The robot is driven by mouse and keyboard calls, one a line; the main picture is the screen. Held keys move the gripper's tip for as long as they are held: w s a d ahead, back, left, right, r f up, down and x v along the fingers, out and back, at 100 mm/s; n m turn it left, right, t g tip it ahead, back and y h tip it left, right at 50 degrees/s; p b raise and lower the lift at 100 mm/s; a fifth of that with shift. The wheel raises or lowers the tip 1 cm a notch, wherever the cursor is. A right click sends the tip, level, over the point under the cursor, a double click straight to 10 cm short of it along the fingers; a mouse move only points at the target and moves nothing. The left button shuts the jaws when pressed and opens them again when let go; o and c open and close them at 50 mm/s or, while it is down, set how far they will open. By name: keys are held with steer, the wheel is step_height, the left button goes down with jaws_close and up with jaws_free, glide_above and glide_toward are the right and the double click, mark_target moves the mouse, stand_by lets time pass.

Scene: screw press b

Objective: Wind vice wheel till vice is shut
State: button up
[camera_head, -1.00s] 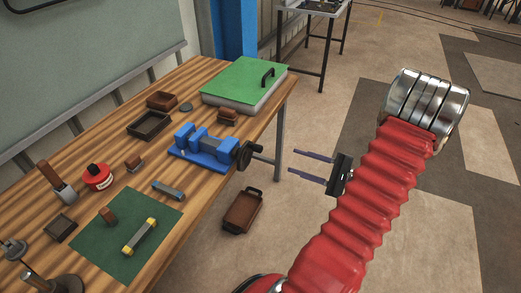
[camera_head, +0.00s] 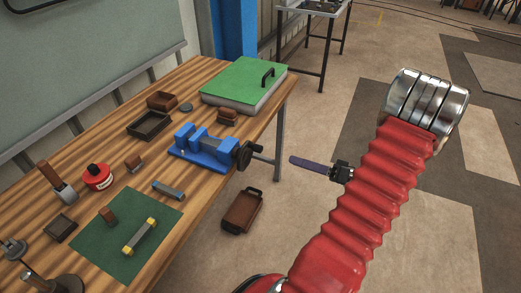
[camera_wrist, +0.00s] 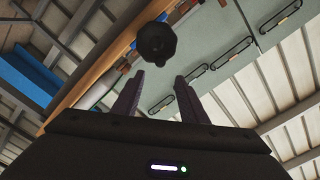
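The blue vice (camera_head: 205,147) sits at the right edge of the wooden bench, with a gap showing between its upright jaws. Its dark vice wheel (camera_head: 244,156) sticks out past the bench edge, with a small handle on it. In the wrist view the wheel (camera_wrist: 156,43) is a dark round shape just beyond the fingertips. My gripper (camera_head: 292,160) is right of the wheel, apart from it, pointing left towards it. Its fingers overlap in the head view. The wrist view shows my gripper (camera_wrist: 159,76) open and empty, two purple fingers spread apart.
A green-topped box (camera_head: 243,82) stands on the bench behind the vice. Small trays, a red tin (camera_head: 97,177) and a green mat (camera_head: 105,250) lie on the bench. The floor around my gripper is clear.

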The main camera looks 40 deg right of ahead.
mark_target(262, 150)
steer(key=shift+n, duration=0.8)
steer(key=shift+w, duration=0.1)
steer(key=x, duration=1.3)
steer(key=shift+w+a, duration=0.1)
steer(key=shift+w, duration=0.25)
steer(key=shift+c, duration=0.4)
steer(key=shift+f, duration=0.1)
jaws_close()
